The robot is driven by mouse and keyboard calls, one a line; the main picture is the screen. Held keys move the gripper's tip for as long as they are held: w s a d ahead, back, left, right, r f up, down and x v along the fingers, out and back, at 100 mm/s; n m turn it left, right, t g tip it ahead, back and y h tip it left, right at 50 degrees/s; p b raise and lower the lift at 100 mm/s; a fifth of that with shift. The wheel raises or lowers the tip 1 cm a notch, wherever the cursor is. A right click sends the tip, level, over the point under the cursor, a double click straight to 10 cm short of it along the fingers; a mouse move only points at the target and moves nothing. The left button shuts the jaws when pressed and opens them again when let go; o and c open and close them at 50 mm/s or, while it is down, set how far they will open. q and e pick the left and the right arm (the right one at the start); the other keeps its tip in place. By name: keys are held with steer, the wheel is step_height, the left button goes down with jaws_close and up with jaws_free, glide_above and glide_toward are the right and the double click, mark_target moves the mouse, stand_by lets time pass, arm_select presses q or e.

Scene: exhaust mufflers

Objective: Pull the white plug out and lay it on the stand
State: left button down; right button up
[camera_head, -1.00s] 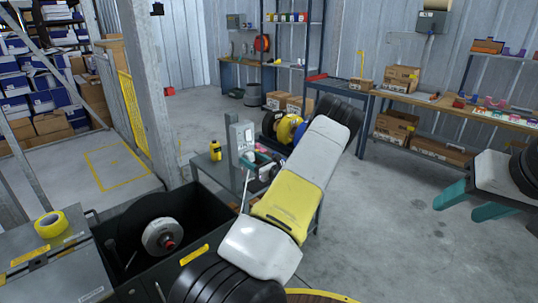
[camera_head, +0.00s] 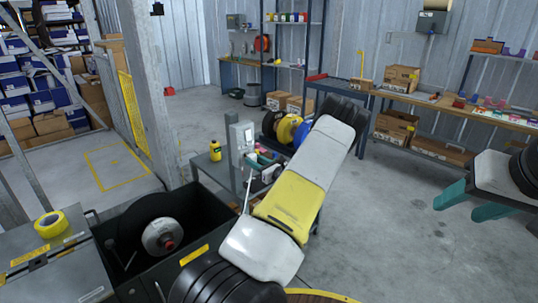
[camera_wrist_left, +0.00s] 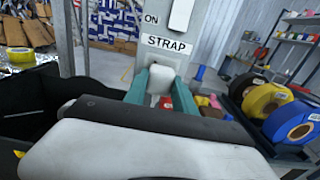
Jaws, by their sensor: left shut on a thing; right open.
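The white plug (camera_wrist_left: 160,79) is a small white block between the teal fingers of my left gripper (camera_wrist_left: 162,88) in the left wrist view. The gripper is shut on it, just below the STRAP label (camera_wrist_left: 166,45) of a grey box. I cannot tell whether the plug is still seated in the box. In the head view my left gripper (camera_head: 262,160) is beside the grey box (camera_head: 242,137) on its post, and the plug is hard to make out. My right gripper (camera_head: 464,202) is open and empty at the far right. I cannot clearly identify the stand.
Blue and yellow tape rolls (camera_wrist_left: 264,101) sit right of the gripper. A black bin (camera_head: 197,214) with a reel lies in front. The floor on the right is clear.

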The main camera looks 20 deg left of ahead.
mark_target(255, 160)
arm_select(q)
steer(key=shift+v, duration=2.15)
